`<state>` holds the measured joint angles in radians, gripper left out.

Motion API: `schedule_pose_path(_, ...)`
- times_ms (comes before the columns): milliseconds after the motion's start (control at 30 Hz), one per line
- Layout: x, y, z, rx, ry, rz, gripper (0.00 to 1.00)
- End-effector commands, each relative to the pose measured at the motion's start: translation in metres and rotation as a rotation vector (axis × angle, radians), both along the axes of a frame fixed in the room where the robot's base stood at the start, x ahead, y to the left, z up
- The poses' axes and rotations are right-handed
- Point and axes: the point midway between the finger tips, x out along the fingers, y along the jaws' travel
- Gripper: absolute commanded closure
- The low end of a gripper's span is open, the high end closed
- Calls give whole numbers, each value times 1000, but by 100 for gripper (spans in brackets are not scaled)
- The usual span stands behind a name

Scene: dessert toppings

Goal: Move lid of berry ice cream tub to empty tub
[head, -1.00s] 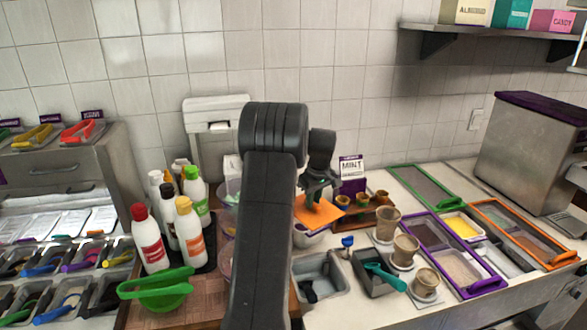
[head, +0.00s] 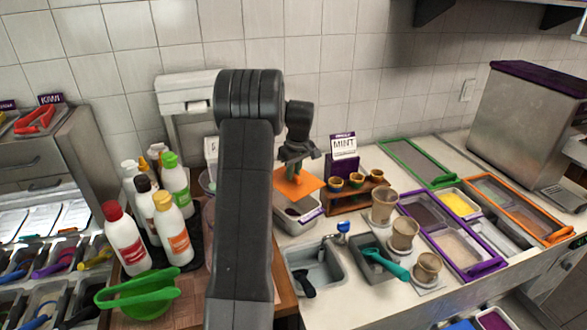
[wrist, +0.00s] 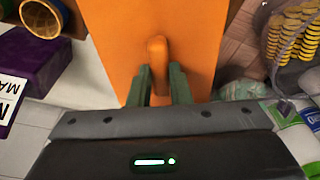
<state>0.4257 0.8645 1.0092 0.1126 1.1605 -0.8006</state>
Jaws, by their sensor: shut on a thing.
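An orange lid (head: 308,182) is in my gripper (head: 294,174), raised above the counter in the head view. In the wrist view the flat orange lid (wrist: 190,25) fills the middle, and the green fingers of my gripper (wrist: 158,75) are shut on its upright handle (wrist: 157,50). A pale tub (head: 305,222) stands below the lid, partly covered from view by it; dark contents show inside. I cannot read its label. I cannot tell which tub is the empty one.
A wooden rack (head: 348,202) with small cups and a MINT sign (head: 343,146) stand right of the lid. A grey bin (head: 330,270) with a black handle is in front. Squeeze bottles (head: 172,229) stand left. Coated cups (head: 404,233) stand right.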

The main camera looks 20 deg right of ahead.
Motion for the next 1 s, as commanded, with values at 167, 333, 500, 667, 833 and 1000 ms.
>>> schedule_pose_path(167, 0, 0, -18, 1, 1, 0, 100)
schedule_pose_path(333, 0, 0, -32, 1, 1, 0, 100)
schedule_pose_path(500, 0, 0, -45, 1, 1, 0, 100)
schedule_pose_path(667, 0, 0, -58, 1, 1, 0, 100)
schedule_pose_path(833, 0, 0, -71, 1, 1, 0, 100)
schedule_pose_path(1000, 0, 0, -78, 0, 0, 0, 100)
